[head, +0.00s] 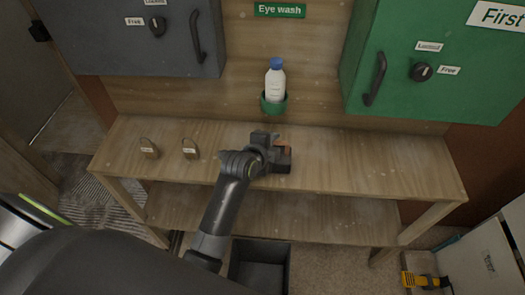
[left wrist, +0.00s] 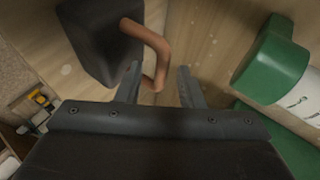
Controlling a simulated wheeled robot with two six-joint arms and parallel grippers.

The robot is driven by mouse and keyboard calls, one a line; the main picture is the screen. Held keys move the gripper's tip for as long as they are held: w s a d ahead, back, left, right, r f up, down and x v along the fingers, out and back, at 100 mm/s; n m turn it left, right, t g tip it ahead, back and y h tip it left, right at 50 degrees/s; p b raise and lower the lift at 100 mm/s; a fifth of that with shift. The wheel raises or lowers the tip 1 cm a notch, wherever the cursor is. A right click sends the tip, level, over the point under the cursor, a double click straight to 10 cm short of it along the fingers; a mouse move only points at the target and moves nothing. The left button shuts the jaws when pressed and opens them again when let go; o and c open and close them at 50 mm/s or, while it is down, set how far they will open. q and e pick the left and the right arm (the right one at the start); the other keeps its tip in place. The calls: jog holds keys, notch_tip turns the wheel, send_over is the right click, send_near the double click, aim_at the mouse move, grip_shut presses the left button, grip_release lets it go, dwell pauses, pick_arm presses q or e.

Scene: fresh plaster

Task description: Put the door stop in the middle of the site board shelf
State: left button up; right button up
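The door stop appears to be the dark block (left wrist: 100,40) with a copper-brown loop handle in the left wrist view. In the head view the dark block (head: 281,167) with an orange-brown top sits near the middle of the upper board of the wooden shelf (head: 350,165), partly hidden by my gripper. My left gripper (head: 277,147) is at the block. In the left wrist view its two fingers (left wrist: 160,88) are apart, with the handle's loop between them and a gap beside it. My right gripper is not in view.
A white bottle (head: 275,85) sits in a green holder (head: 273,104) behind. A grey cabinet (head: 130,40) and a green cabinet (head: 440,60) overhang the back. A dark bin (head: 260,265) stands below. The shelf's right part is clear.

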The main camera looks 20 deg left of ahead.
pick_arm(q)
jog(key=v, duration=0.8)
jog(key=shift+s+b, duration=0.15)
jog(key=shift+b, duration=0.25)
